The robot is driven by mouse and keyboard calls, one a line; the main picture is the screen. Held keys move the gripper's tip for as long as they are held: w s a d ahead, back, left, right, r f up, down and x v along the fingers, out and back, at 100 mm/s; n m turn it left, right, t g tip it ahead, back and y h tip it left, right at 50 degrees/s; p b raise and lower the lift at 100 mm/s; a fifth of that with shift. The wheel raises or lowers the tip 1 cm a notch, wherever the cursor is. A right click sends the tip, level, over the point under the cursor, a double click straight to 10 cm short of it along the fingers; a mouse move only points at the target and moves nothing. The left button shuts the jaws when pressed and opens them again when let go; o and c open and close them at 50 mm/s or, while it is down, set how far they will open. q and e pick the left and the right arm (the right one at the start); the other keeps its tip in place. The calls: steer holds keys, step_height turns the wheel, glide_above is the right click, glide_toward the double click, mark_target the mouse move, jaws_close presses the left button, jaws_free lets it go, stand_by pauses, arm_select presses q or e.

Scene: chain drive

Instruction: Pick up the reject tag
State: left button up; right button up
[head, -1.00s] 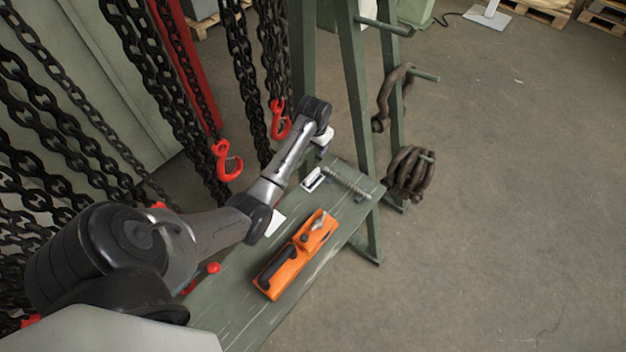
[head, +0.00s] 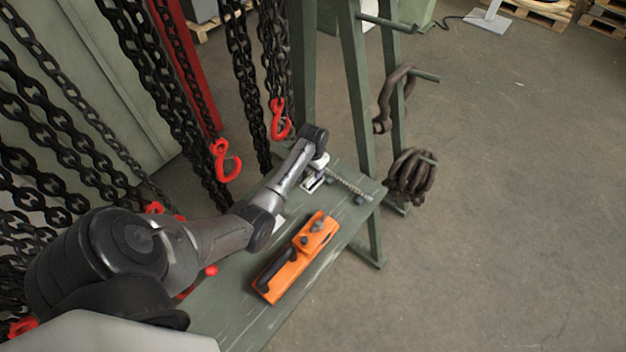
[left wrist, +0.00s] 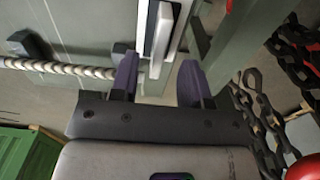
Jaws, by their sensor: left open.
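My left gripper (head: 319,163) is low over the far end of the green bench (head: 205,312). It is open, with its two purple fingers (left wrist: 158,84) apart in the left wrist view. A small white piece with a dark slot (head: 311,183) lies on the bench close by the fingertips. In the left wrist view the white piece (left wrist: 161,32) shows just past the fingertips, roughly between them. Another white piece (head: 279,224) is partly hidden by my arm. I cannot tell for certain which is the reject tag. The right gripper is out of view.
An orange tool (head: 296,258) lies on the bench, and a twisted rod (head: 349,183) lies beside the white piece. A green stand (head: 364,110) rises behind the bench's end. Chains with red hooks (head: 226,160) hang at left. The floor at right is clear.

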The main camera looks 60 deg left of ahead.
mark_target(313, 175)
arm_select(q)
steer(key=shift+s+d+f+b, duration=0.1)
steer(key=shift+f+b, duration=0.45)
steer(key=shift+f, duration=1.6)
jaws_close()
